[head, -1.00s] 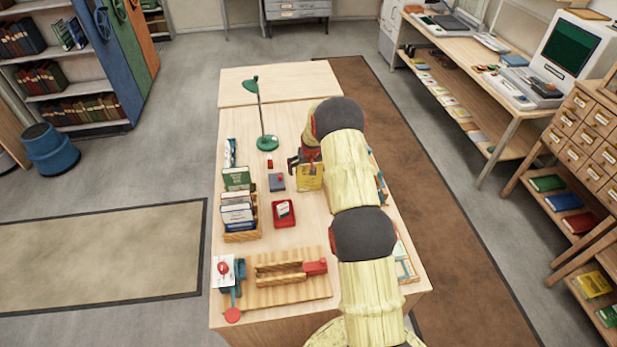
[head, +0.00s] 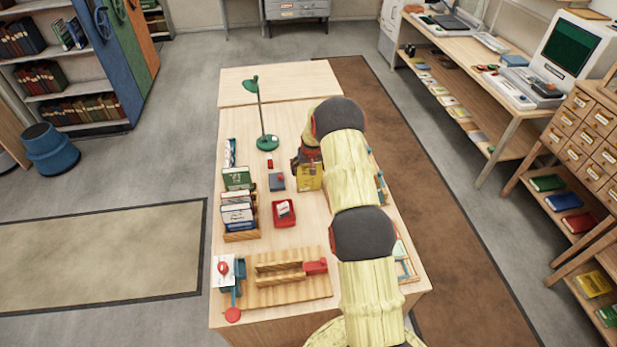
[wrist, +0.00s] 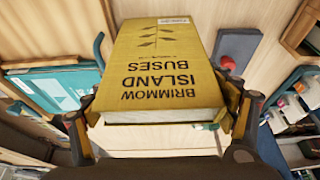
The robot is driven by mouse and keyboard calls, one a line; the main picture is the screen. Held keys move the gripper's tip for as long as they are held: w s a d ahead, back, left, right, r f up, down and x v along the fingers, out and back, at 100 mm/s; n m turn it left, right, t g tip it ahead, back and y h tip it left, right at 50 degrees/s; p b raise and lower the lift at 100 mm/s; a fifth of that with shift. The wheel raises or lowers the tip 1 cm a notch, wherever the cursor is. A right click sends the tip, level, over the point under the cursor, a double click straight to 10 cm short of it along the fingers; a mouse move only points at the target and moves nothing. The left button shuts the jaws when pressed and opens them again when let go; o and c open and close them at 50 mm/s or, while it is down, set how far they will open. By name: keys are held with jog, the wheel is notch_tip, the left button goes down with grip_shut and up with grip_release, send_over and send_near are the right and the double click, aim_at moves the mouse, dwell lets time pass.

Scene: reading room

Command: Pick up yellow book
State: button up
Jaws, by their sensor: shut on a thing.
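The yellow book (head: 309,177) is at the middle of the table (head: 300,222), under the end of my arm. In the wrist view the yellow book (wrist: 165,72) fills the centre, its title "Brimmow Island Buses" upside down. My gripper (wrist: 160,118) has one finger on each side of the book and is shut on it. In the head view my gripper (head: 306,160) is partly hidden by my arm. I cannot tell whether the book touches the table.
A green lamp (head: 267,142) stands behind. Left of the book are a small blue-grey item (head: 277,182), a red tray (head: 284,222) and a wooden rack of books (head: 241,236). A slatted wooden stand (head: 290,291) is at the front. A teal book (wrist: 62,88) lies left in the wrist view.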

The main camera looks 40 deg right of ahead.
jog(key=c, duration=0.5)
